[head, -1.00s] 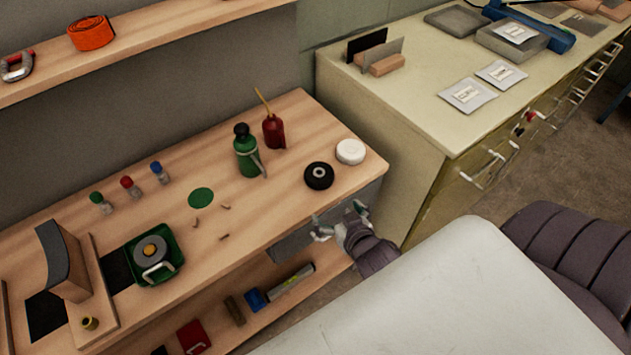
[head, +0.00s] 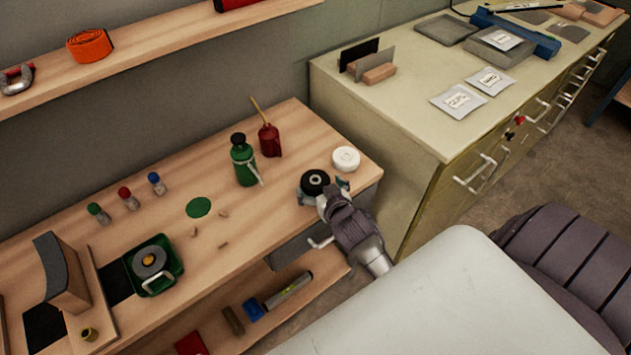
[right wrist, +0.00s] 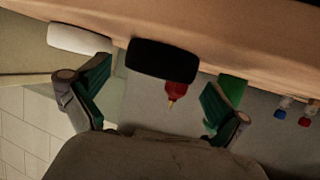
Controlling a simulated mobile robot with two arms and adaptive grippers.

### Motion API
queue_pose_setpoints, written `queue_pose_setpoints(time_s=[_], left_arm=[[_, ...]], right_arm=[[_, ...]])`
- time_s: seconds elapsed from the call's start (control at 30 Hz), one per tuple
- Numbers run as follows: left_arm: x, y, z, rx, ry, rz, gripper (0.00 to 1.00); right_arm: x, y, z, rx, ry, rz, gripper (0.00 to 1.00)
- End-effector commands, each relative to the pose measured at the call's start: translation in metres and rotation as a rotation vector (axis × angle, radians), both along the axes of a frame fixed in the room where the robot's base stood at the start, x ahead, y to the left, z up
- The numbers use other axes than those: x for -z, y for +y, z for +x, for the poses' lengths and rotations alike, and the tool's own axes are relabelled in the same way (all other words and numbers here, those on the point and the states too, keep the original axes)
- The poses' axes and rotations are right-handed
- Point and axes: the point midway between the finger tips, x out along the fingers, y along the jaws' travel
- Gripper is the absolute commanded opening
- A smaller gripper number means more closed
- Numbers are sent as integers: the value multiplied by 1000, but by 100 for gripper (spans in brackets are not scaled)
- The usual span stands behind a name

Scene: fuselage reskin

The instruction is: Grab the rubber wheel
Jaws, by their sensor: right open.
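The rubber wheel is a black disc (head: 315,181) with a pale hub, lying flat near the right front edge of the wooden bench. My right gripper (head: 322,196) is open at the wheel's front side, with a finger to either side of it in the head view. In the right wrist view the wheel (right wrist: 162,60) shows edge-on as a dark band ahead of and between the open fingers (right wrist: 152,95). I cannot tell whether the fingers touch it. My left gripper is not in view.
A white roll (head: 346,158) sits close to the wheel's right. A green bottle (head: 243,162) and a red oil can (head: 269,140) stand behind left. A green tray (head: 176,276) is farther left. A beige cabinet (head: 400,130) stands right of the bench.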

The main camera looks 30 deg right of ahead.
Motion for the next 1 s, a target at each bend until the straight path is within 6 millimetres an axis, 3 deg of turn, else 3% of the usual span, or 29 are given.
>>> queue_pose_setpoints(time_s=[0.2, 0.47, 0.87, 1.0], left_arm=[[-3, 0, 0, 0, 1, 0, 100], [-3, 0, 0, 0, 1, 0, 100], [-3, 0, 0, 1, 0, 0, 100], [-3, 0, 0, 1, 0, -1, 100]], right_arm=[[10, -6, 26, 0, 0, 0, 100], [11, -6, 28, 0, 0, 0, 100], [11, -6, 28, 0, 0, 0, 35], [10, -6, 28, -1, -2, 0, 35]])
